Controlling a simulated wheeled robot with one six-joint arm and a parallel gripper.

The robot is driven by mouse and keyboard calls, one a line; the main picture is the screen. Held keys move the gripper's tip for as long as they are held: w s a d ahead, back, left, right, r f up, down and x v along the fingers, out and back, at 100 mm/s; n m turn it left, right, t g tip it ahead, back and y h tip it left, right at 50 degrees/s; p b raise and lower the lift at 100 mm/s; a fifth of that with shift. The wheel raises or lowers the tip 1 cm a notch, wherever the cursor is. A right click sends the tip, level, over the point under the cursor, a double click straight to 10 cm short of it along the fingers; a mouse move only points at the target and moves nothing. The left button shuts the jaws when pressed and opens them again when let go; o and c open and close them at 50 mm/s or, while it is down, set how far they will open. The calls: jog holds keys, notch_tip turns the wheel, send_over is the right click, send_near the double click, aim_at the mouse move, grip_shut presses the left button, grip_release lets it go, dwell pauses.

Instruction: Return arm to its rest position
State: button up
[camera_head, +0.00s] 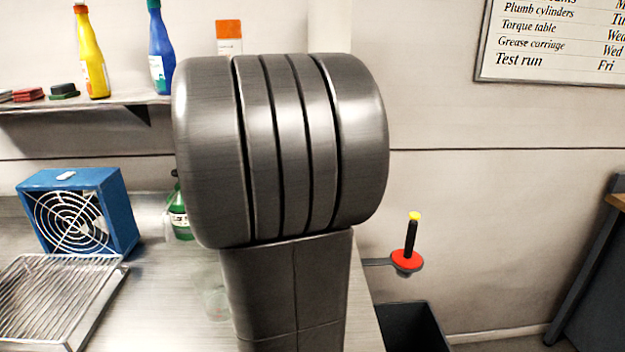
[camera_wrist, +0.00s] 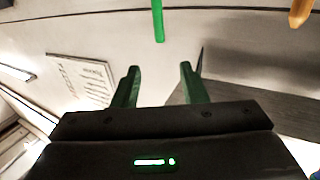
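My gripper (camera_wrist: 158,84) shows in the wrist view with its two green fingers apart. Nothing is between the fingers. Beyond them are the wall and a board with writing (camera_wrist: 82,80), seen tilted. In the head view a large grey metal part of my own arm stands upright in the middle and hides part of the bench and shelf. My gripper does not show in the head view.
A blue fan (camera_head: 118,205) and a wire rack (camera_head: 50,300) are on the metal bench at left. Bottles (camera_head: 90,55) stand on the shelf (camera_head: 130,97). A red disc with a black handle (camera_head: 410,240) is right of the bench, above a dark bin (camera_head: 415,325).

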jog(key=x, duration=1.2)
jog(key=shift+w+d+p, duration=0.15)
jog(key=shift+w+p, duration=0.15)
jog(key=shift+p, duration=0.1)
jog(key=shift+w+d+r+p, duration=0.15)
jog(key=shift+w+r+p, duration=0.2)
jog(key=shift+r+p, duration=0.2)
jog(key=shift+s+r+p, duration=0.1)
jog(key=shift+r+p, duration=0.8)
jog(key=shift+r, duration=0.2)
jog(key=shift+f, duration=0.1)
